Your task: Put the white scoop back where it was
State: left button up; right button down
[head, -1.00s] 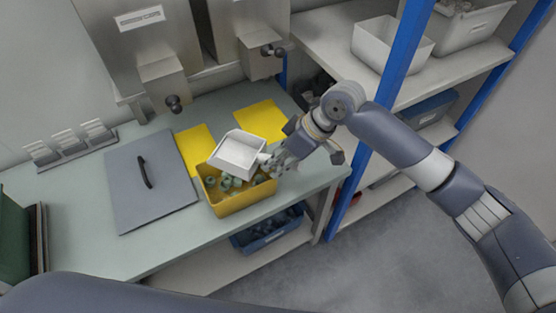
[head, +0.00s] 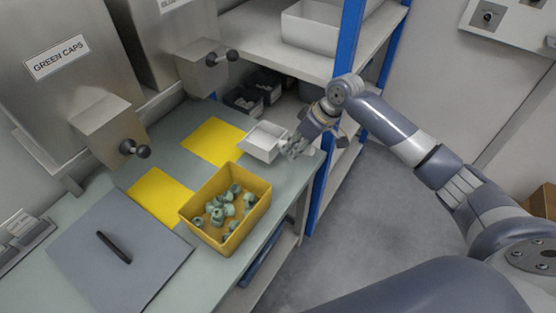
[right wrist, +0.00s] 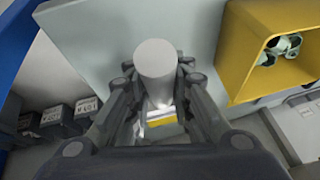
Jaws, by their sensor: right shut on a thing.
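The white scoop (head: 264,141) is a small square pan with a short handle. In the head view it is at the right end of the bench, beside the far yellow mat. My right gripper (head: 294,150) is shut on its handle. In the right wrist view the round white handle end (right wrist: 155,62) stands between the fingers (right wrist: 158,100), and most of the pan is hidden behind them. I cannot tell whether the scoop touches the bench. My left gripper is not in view.
A yellow bin (head: 246,222) with several green caps stands on the bench, left of the scoop. Two yellow mats lie behind it, one being the far mat (head: 212,141). A blue post (head: 345,60) and shelf rise close right of my gripper.

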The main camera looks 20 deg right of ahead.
jog(key=shift+d+f, duration=0.1)
jog(key=shift+f, duration=2.95)
jog(key=c, duration=1.6)
grip_release()
jog(key=shift+c, duration=0.2)
jog(key=shift+o, duration=1)
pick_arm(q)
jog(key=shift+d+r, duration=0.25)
